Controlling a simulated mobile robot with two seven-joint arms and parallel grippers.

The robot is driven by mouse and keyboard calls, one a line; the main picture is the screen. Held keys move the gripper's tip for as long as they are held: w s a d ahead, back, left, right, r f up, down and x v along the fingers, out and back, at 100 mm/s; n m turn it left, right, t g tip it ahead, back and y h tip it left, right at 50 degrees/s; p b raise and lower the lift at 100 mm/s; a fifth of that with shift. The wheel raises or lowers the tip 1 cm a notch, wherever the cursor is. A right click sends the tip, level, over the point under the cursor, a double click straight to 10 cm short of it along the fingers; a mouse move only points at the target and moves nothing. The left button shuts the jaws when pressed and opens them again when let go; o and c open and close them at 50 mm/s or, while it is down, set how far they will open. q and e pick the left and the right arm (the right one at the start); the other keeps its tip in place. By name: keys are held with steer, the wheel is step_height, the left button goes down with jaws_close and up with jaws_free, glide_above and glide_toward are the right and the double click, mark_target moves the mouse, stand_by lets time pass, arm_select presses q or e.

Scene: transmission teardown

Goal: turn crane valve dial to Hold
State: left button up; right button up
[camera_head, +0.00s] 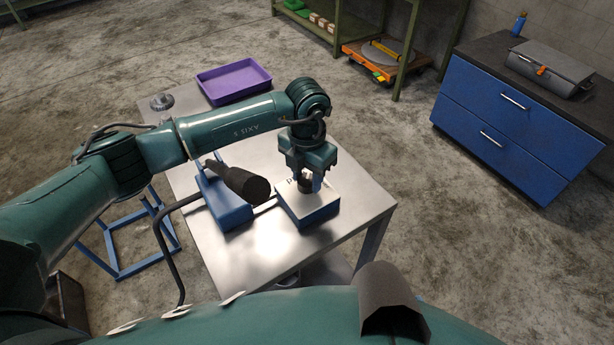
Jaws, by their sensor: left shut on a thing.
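The valve box (309,215), blue with a pale top, stands near the front right of the metal table. A small dark dial (305,185) sits on its top. My left gripper (306,180) points down over the box and is shut on the dial. The fingers and wrist cover most of the dial, so its pointer and setting cannot be read. Only part of some dark lettering shows on the box top, left of the fingers. My right gripper is not in view.
A blue cradle (224,205) with a dark cylindrical tool (243,183) stands just left of the box. A purple tray (234,81) and a grey round part (161,102) lie at the table's back. A blue drawer cabinet (505,125) stands at the right, apart.

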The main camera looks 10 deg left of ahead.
mark_target(307, 180)
arm_select(q)
steer(key=n, duration=0.5)
steer(key=shift+n+b, duration=0.3)
steer(key=n, duration=0.2)
steer(key=shift+n, duration=0.4)
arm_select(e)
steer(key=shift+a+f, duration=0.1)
arm_select(q)
steer(key=shift+n, duration=0.4)
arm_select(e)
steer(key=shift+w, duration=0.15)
arm_select(q)
steer(key=o, duration=1)
steer(key=shift+r, duration=0.1)
step_height(307, 180, up, 13)
steer(key=shift+r+b, duration=0.1)
steer(key=shift+b, duration=0.75)
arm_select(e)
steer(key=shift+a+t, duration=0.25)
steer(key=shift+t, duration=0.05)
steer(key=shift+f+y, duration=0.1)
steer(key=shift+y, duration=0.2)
